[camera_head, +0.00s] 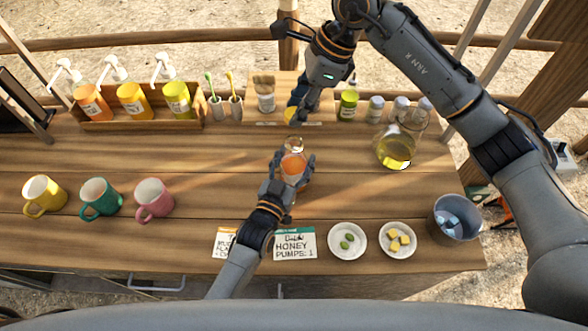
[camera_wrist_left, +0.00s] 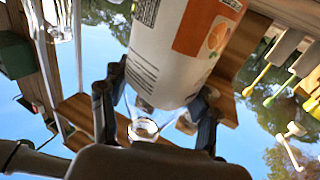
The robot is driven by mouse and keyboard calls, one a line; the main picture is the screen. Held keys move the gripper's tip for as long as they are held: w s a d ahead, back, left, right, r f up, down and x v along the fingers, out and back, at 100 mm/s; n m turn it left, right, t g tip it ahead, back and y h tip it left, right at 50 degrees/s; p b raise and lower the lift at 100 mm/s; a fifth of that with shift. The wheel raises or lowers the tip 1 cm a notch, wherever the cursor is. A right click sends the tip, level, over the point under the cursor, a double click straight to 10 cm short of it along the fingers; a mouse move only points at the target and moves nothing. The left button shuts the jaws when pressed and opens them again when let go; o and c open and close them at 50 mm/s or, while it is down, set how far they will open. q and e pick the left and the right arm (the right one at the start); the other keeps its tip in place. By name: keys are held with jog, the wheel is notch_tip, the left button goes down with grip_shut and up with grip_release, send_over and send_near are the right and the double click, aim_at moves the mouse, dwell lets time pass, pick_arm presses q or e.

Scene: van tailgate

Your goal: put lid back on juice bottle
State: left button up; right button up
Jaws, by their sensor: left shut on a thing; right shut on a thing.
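The juice bottle (camera_head: 293,165) shows orange through its open glass neck in the middle of the table in the head view. My left gripper (camera_head: 293,170) is shut around its body. In the left wrist view the bottle's white label with an orange picture (camera_wrist_left: 190,45) fills the space between my left gripper's fingers (camera_wrist_left: 155,110). My right gripper (camera_head: 297,111) is above the bottle mouth, toward the back, and apart from it. It is shut on a small yellow piece, seemingly the lid (camera_head: 289,114), mostly hidden by the fingers.
A wooden rack (camera_head: 143,120) of pump bottles stands at the back left. A glass pitcher (camera_head: 392,150) and several small jars stand at the back right. Mugs (camera_head: 100,198) line the left, and cards (camera_head: 293,243), small bowls (camera_head: 347,240) and a bucket (camera_head: 455,220) the front. Table left of the bottle is clear.

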pick_arm(q)
jog(key=c, duration=0.3)
pick_arm(e)
send_near(288, 148)
jog(key=shift+w+a+f, duration=0.2)
jog(key=shift+a+f, duration=0.2)
jog(key=shift+f, duration=0.15)
jog(key=shift+w+a+f, duration=0.2)
jog(key=shift+a+f, duration=0.15)
jog(key=shift+f, duration=0.2)
jog(key=shift+f, duration=0.85)
jog(key=shift+f, duration=0.65)
pick_arm(q)
grip_shut()
